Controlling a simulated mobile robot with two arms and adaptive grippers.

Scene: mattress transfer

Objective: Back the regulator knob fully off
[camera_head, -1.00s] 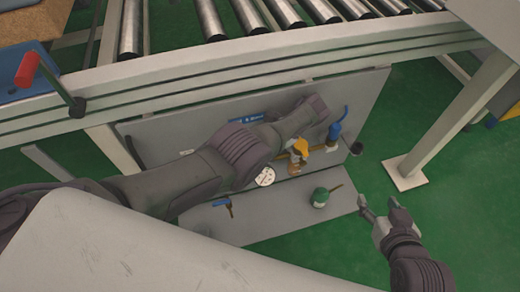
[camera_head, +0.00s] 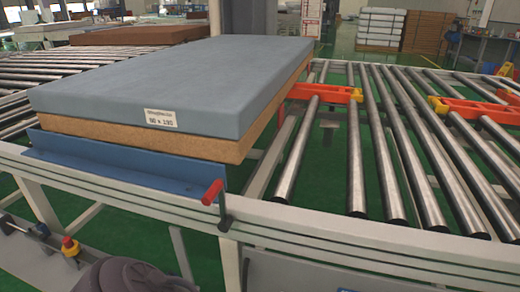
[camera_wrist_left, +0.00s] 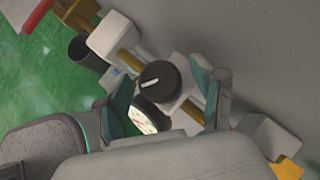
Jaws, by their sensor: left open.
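The regulator knob (camera_wrist_left: 157,75) is black with a pale line on its face, in the left wrist view. It sits on a light grey regulator body, with a round white-faced gauge (camera_wrist_left: 151,117) just below it. My left gripper (camera_wrist_left: 167,101) is open, with one finger to each side of the knob and gauge. I see no clear contact between the fingers and the knob. Part of the gauge is hidden behind my gripper's body. The knob does not show in the head view, and my right gripper is in neither current view.
A white block (camera_wrist_left: 115,35) with brass fittings and a dark cup (camera_wrist_left: 88,53) lie beside the regulator. The head view shows a blue-grey mattress (camera_head: 190,75) on a roller conveyor, with a red-handled crank (camera_head: 213,192) at its near rail.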

